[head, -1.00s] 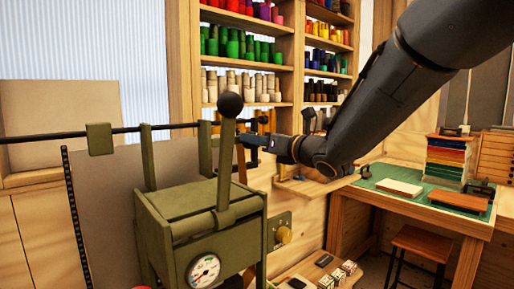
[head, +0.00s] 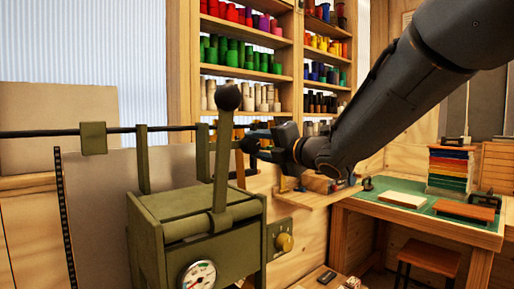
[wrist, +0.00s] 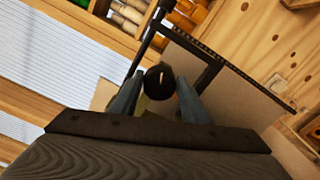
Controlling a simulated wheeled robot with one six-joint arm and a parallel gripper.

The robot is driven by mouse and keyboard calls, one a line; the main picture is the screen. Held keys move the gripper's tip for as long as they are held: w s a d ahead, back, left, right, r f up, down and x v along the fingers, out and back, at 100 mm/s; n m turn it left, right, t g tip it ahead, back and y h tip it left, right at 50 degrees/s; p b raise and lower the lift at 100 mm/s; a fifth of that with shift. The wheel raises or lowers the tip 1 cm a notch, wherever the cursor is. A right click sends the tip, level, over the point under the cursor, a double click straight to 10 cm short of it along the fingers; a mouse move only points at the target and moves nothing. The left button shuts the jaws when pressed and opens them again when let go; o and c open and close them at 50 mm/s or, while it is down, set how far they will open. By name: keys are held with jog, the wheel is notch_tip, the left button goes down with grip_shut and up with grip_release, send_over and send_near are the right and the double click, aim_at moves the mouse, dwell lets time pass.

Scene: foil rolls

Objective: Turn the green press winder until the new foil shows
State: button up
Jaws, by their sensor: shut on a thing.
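The green press (head: 165,215) stands at the left of the head view, with an upright lever (head: 222,150) topped by a black ball (head: 228,97). A black rod (head: 60,133) runs across behind it, through green brackets, towards my gripper (head: 250,143). In the wrist view, my gripper (wrist: 158,95) has its two fingers on either side of a dark round knob (wrist: 160,78) with a small light mark, which looks like the winder at the rod's end. My gripper is shut on it. In the head view the lever partly hides this spot. I cannot make out the foil.
A gauge (head: 198,275) is on the press front and a brass knob (head: 285,242) on its side plate. Shelves of coloured rolls (head: 240,55) stand behind. A workbench with a green mat (head: 375,186) and a stool (head: 432,257) are at the right.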

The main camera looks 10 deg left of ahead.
jog(key=m+p, duration=0.1)
jog(key=m, duration=0.5)
jog(key=shift+f, duration=0.1)
dwell(0.5)
jog(key=o, duration=1)
jog(key=shift+o, duration=0.2)
jog(key=b+v, duration=0.1)
jog(key=v, duration=0.6)
jog(key=shift+s+d+b, duration=0.2)
jog(key=shift+d+b, duration=0.15)
jog(key=shift+b, duration=0.05)
